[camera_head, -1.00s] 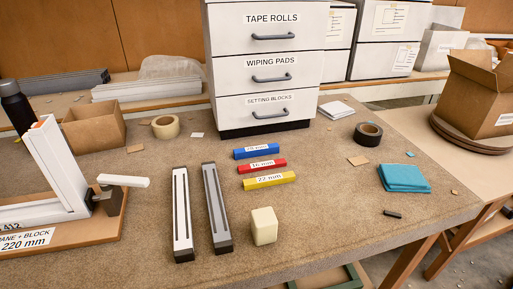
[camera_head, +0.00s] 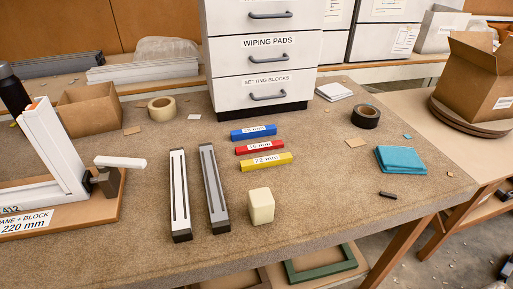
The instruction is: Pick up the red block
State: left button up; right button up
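The red block (camera_head: 260,147) lies flat on the brown bench top, with a white label on it that appears to read 16 mm. It sits between a blue block (camera_head: 253,133) behind it and a yellow block (camera_head: 266,162), labelled 22 mm, in front of it. The three bars lie roughly parallel with small gaps. Neither of my grippers shows in the head view.
Two long rails (camera_head: 180,195) lie left of the blocks, and a cream block (camera_head: 260,206) stands in front. A drawer cabinet (camera_head: 262,90) stands behind. A white frame on a board (camera_head: 62,200) is at left. Black tape (camera_head: 366,117) and a teal cloth (camera_head: 400,159) lie right.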

aim_at(265, 146)
jog(key=l+u, duration=0.35)
jog(key=k+l+u, duration=0.1)
jog(key=l+u, duration=0.2)
jog(key=l, duration=0.15)
jog(key=k+l+u, duration=0.1)
jog(key=l+u, duration=0.25)
